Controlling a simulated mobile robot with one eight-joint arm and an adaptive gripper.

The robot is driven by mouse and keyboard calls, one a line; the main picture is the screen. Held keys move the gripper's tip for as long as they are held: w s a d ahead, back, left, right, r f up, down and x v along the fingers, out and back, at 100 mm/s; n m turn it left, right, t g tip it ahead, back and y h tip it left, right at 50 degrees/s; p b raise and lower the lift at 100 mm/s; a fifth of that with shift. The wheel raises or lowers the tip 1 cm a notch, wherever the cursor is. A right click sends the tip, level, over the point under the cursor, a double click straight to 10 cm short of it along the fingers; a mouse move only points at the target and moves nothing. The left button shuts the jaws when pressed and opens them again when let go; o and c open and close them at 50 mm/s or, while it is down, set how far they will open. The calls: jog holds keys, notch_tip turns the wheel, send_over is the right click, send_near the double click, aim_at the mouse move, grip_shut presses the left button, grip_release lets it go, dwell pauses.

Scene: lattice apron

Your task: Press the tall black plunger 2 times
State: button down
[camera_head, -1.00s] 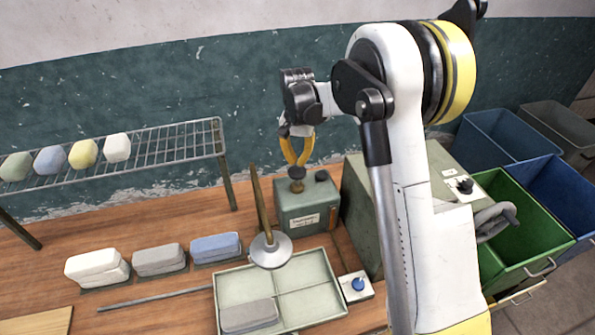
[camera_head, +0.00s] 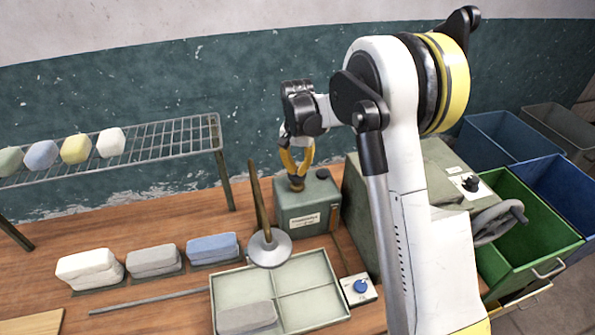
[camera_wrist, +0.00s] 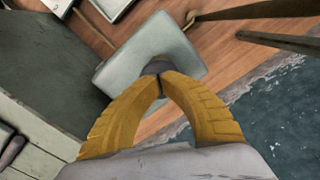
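The grey-green box (camera_head: 305,218) with a pale label stands on the wooden bench. The tall plunger (camera_head: 297,185), dark with a brownish look, rises from its top left. A shorter black knob (camera_head: 322,174) sits on its top right. My gripper (camera_head: 297,174) is directly above the plunger, yellow fingers pointing down, tips together and apparently touching its top. In the wrist view my gripper's tips (camera_wrist: 161,78) meet in front of the plunger (camera_wrist: 156,67) and partly hide it. Nothing is held between them.
A divided tray (camera_head: 305,275), a round disc on a stand (camera_head: 268,248) and a blue-button box (camera_head: 359,287) are in front. A larger green machine (camera_head: 430,170) stands close on the right. A wire rack (camera_head: 165,140) is at left.

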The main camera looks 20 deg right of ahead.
jog(key=shift+f, duration=0.35)
jog(key=shift+r+p, duration=1.45)
jog(key=shift+r, duration=1.5)
notch_tip(320, 180, up, 5)
jog(key=p, duration=0.2)
jog(key=shift+p, duration=0.3)
